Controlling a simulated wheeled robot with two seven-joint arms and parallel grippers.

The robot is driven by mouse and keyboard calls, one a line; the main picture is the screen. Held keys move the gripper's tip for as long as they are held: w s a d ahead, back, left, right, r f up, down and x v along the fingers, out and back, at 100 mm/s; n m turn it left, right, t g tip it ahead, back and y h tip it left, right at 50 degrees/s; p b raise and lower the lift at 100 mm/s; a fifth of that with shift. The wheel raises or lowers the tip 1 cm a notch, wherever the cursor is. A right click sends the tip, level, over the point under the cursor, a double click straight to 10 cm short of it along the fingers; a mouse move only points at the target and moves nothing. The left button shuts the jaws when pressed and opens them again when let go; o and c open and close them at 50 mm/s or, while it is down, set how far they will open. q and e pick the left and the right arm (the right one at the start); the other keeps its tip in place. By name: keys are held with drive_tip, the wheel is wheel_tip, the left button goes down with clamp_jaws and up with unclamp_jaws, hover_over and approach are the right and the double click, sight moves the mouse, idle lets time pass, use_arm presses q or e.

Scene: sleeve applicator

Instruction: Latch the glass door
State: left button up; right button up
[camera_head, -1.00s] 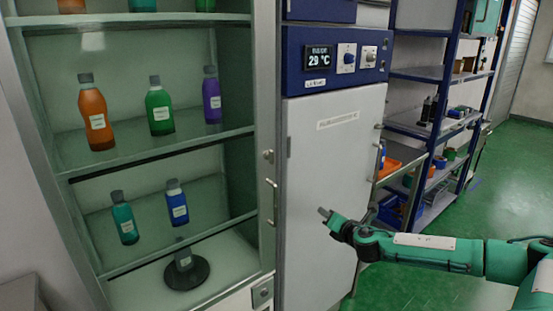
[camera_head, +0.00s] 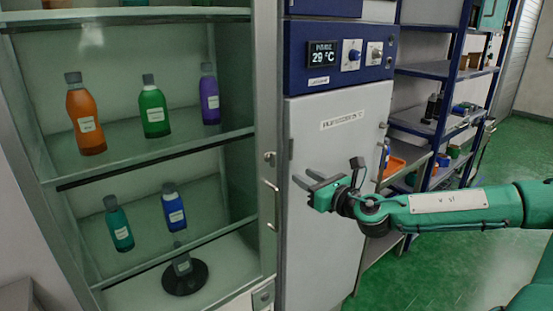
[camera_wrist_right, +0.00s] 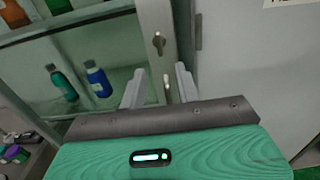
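The glass door (camera_head: 110,265) covers the tall cabinet on the left, with shelves visible through it. Its metal frame (camera_head: 266,100) carries a bar handle (camera_head: 271,205) and a small metal latch fitting (camera_head: 269,158) above it. The fitting also shows in the right wrist view (camera_wrist_right: 158,43), just beyond the gap between my fingers. My right gripper (camera_head: 303,179) is open and empty, right of the handle, pointing left toward the door frame. In the right wrist view its two fingers (camera_wrist_right: 160,88) are apart. My left gripper is not in view.
Bottles stand inside the cabinet, among them an orange one (camera_head: 85,120) and a green one (camera_head: 154,112). A white cabinet with a blue control panel (camera_head: 340,55) stands behind my right gripper. Blue shelving (camera_head: 440,70) stands farther right. Green floor (camera_head: 430,265) is open at lower right.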

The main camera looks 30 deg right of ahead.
sight(274, 160)
drive_tip(key=w+p, duration=0.2)
drive_tip(key=w, duration=0.1)
drive_tip(key=w+p, duration=0.2)
drive_tip(key=w, duration=0.2)
drive_tip(key=w+a+p, duration=0.1)
drive_tip(key=w+p, duration=0.2)
drive_tip(key=w, duration=0.1)
drive_tip(key=shift+r, duration=0.2)
drive_tip(key=shift+w+f+p, duration=0.15)
drive_tip(key=shift+w+p, duration=0.2)
drive_tip(key=shift+w, duration=0.35)
clamp_jaws()
